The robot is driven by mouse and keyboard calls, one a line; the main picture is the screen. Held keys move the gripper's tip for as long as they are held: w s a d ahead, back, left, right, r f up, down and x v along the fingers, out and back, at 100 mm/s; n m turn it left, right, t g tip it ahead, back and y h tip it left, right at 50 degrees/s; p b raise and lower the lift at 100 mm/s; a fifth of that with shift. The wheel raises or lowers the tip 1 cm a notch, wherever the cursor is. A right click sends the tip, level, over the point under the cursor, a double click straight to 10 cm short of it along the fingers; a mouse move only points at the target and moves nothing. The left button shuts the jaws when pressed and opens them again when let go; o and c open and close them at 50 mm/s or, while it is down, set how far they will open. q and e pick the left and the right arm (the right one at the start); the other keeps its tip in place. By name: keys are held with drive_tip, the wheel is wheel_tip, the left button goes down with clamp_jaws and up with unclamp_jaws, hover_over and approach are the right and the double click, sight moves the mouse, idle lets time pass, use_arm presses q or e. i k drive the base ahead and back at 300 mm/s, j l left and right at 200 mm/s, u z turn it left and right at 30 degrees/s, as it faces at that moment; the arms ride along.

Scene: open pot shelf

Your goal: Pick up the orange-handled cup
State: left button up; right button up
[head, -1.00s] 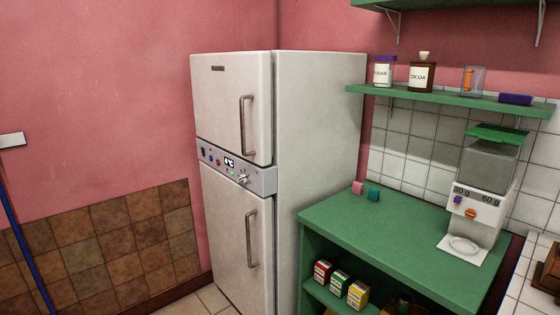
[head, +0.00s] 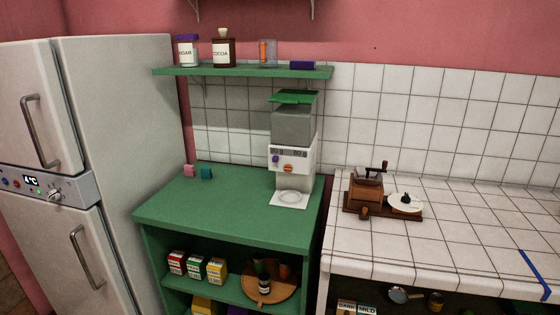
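A clear glass cup with an orange handle (head: 267,52) stands upright on the green wall shelf (head: 240,72), between the brown cocoa jar (head: 223,48) and a purple box (head: 302,65). The orange part shows at the cup's left side. Neither of my grippers is in the head view.
A sugar jar (head: 187,50) stands at the shelf's left end. Below is a green cabinet (head: 225,208) with a white dispenser (head: 292,158) and two small blocks. A fridge (head: 110,110) stands left. A wooden grinder (head: 368,190) sits on the tiled counter (head: 470,225), otherwise mostly clear.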

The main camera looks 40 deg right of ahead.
sight(268, 48)
drive_tip(key=i+l+z, duration=0.2)
drive_tip(key=l, duration=0.2)
drive_tip(key=l+z, duration=0.25)
drive_tip(key=l, duration=0.2)
drive_tip(key=i+l+z, duration=0.2)
drive_tip(key=i+l, duration=0.05)
drive_tip(key=l, duration=0.1)
